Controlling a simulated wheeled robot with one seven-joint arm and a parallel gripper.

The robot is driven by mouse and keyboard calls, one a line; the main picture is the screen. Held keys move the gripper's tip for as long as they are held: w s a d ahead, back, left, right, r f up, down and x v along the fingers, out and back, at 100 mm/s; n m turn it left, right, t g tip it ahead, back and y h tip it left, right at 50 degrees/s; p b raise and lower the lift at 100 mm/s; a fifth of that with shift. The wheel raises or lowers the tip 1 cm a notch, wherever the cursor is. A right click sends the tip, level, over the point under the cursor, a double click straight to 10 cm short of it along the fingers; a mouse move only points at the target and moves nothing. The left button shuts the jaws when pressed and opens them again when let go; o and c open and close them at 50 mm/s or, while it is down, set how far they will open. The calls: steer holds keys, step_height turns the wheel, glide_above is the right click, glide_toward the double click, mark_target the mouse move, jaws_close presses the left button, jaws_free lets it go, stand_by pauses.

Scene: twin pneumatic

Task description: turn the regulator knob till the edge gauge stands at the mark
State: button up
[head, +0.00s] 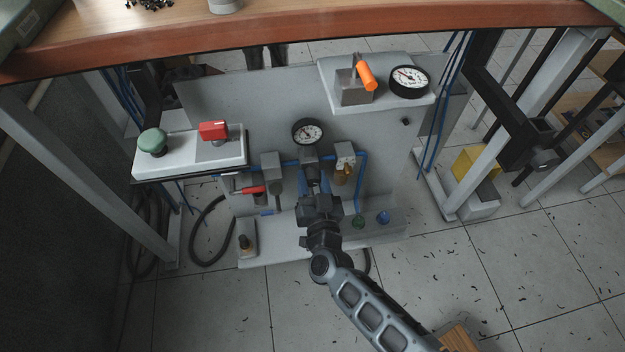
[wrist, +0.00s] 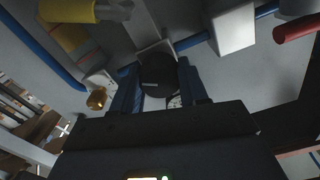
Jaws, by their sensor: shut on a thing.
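My gripper (head: 315,187) reaches up from below to the regulator (head: 309,160) at the middle of the grey panel. In the wrist view my gripper (wrist: 157,80) has its two blue fingers on either side of a dark round knob (wrist: 158,70), shut on it. The knob is hidden behind my gripper in the head view. One white-faced gauge (head: 308,132) stands just above the regulator. A larger gauge (head: 409,81) sits at the right edge of the upper white shelf, its needle up and left. I cannot read either mark surely.
An orange-handled lever valve (head: 366,74) stands beside the larger gauge. A white box at left carries a green button (head: 152,141) and a red switch (head: 214,130). A filter with a yellowish bowl (head: 344,165) is close right of the regulator. The wooden bench (head: 300,32) overhangs the panel.

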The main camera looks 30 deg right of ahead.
steer(key=o, duration=1.1)
steer(key=shift+c, duration=0.2)
steer(key=v, duration=0.8)
steer(key=shift+p, duration=0.45)
